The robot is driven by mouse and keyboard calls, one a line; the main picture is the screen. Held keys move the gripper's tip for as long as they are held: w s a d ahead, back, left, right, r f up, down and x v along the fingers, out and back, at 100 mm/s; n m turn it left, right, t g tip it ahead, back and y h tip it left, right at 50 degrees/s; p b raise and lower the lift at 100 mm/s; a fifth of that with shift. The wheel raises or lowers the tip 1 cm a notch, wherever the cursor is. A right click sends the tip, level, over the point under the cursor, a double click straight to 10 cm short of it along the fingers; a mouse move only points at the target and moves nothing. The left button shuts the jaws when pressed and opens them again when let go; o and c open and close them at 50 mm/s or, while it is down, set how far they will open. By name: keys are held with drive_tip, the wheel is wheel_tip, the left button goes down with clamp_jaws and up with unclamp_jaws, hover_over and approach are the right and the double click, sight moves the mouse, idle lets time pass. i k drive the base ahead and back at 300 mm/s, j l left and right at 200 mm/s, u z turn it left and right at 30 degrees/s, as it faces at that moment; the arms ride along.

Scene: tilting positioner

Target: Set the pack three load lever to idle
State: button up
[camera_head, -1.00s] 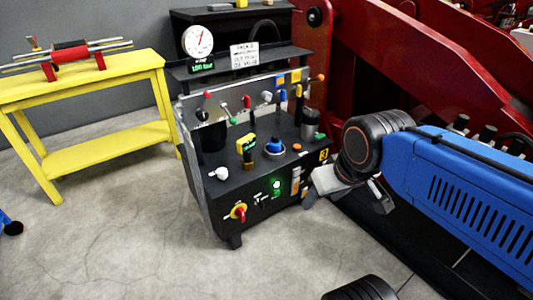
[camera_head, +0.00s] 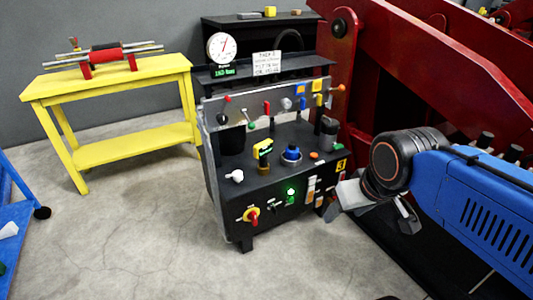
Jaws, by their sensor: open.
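The pack three console (camera_head: 262,200) is a black cabinet in the middle, with a yellow "3" tag (camera_head: 341,164) on its right end. A black lever with a yellow-green head (camera_head: 264,147) stands on the top deck. The labels are too small to read, so I cannot tell which is the load lever. My gripper (camera_head: 380,208) is open and empty, right of the console's front, apart from the levers.
A round gauge (camera_head: 221,47) with a green display and a white notice (camera_head: 267,63) stand behind the console. A clear panel (camera_head: 213,180) edges its left side. Red machinery (camera_head: 430,60) fills the right. A yellow bench (camera_head: 110,79) stands left. Floor in front is clear.

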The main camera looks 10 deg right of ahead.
sight(251, 125)
drive_tip(key=i+l+z, duration=0.55)
drive_tip(key=i, duration=0.3)
